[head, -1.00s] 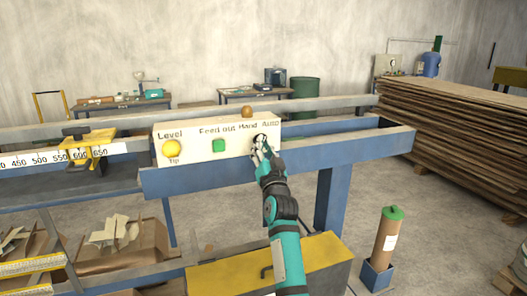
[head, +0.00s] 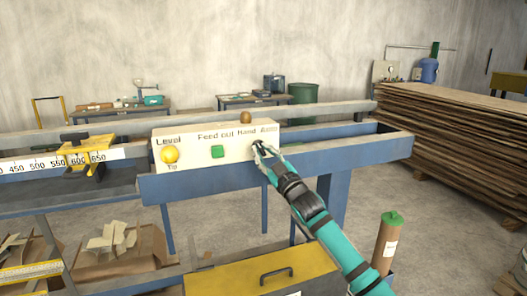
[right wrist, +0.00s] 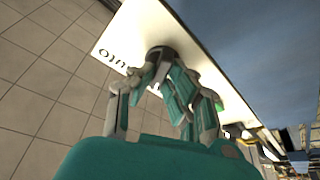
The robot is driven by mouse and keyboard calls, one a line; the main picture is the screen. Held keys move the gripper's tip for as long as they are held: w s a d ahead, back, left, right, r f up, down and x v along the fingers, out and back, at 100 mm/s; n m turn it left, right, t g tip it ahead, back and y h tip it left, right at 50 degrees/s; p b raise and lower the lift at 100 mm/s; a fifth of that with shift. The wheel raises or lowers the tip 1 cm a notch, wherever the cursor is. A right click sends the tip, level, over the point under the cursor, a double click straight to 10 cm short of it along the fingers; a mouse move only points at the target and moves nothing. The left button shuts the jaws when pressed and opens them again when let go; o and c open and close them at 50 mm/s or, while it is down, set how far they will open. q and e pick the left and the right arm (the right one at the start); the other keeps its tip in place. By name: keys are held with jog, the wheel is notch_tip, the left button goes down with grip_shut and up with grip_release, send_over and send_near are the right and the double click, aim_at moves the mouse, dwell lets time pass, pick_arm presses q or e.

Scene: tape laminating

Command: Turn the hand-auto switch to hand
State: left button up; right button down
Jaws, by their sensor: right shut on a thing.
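A cream control panel (head: 198,160) stands on the blue machine frame, marked Level, Tip, Feed out, Hand and Auto. The hand-auto switch is a dark round knob (right wrist: 161,52) near the panel's right end, under the Hand and Auto lettering. My right gripper (head: 260,147) is shut on the switch, and its fingers hide most of it in the head view. In the right wrist view the gripper's fingers (right wrist: 163,75) reach up to the knob from below. Which way the switch points cannot be made out. My left gripper is not in view.
The panel also bears a yellow button (head: 170,155), a green button (head: 217,152) and an orange-brown knob (head: 246,118) on top. A blue rail (head: 345,155) runs right of the panel. A yellow box lid (head: 240,278) and a brown roll (head: 386,242) are below.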

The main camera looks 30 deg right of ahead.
jog(key=shift+n+y, duration=0.4)
jog(key=shift+n, duration=0.3)
jog(key=c, duration=1.3)
grip_release()
jog(key=shift+w+d, duration=0.1)
jog(key=shift+c, duration=0.2)
jog(key=v, duration=1.2)
jog(key=shift+r, duration=0.2)
